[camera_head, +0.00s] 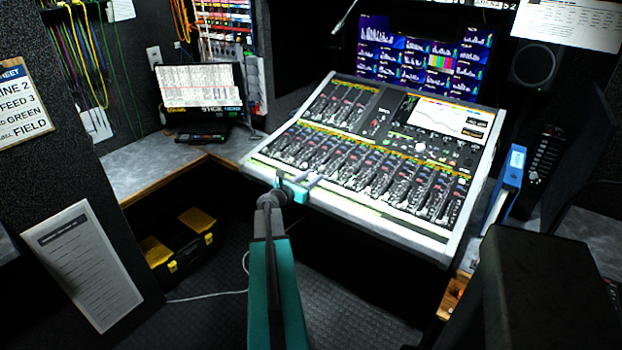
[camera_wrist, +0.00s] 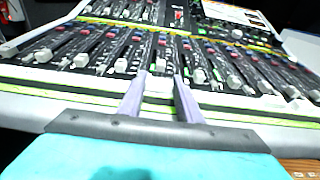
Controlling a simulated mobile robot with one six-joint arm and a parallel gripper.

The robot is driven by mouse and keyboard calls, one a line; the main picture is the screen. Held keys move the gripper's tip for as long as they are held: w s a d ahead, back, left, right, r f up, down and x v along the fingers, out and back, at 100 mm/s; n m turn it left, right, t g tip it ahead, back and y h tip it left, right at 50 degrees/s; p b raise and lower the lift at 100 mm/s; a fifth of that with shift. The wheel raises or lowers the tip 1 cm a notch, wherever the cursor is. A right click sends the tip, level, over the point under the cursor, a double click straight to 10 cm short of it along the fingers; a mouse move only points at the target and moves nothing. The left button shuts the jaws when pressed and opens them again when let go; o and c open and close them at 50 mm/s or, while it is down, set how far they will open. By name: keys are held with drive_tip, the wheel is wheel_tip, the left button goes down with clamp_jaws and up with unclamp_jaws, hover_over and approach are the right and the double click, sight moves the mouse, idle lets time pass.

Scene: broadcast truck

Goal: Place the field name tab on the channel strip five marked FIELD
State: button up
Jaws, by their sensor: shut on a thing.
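My gripper (camera_head: 313,181) reaches over the front edge of the mixing console (camera_head: 455,248), left of its middle. In the wrist view the two grey fingers (camera_wrist: 160,82) point at the lower fader rows, slightly apart. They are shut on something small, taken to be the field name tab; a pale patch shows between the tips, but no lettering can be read. The channel strips (camera_wrist: 215,62) run side by side with white fader caps. A light strip with yellow-green lines (camera_wrist: 60,82) runs along the front below them. No FIELD marking on strip five is legible.
A sign (camera_head: 25,103) on the left wall reads LINE 2, FEED 3, GREEN, FIELD. A blue boxed object (camera_head: 511,172) stands right of the console. A black and yellow toolbox (camera_head: 180,245) sits on the floor below left.

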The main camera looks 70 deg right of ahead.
drive_tip(key=o, duration=1)
drive_tip(key=shift+r, duration=0.1)
drive_tip(key=shift+b+v, duration=0.9)
drive_tip(key=shift+v, duration=5.15)
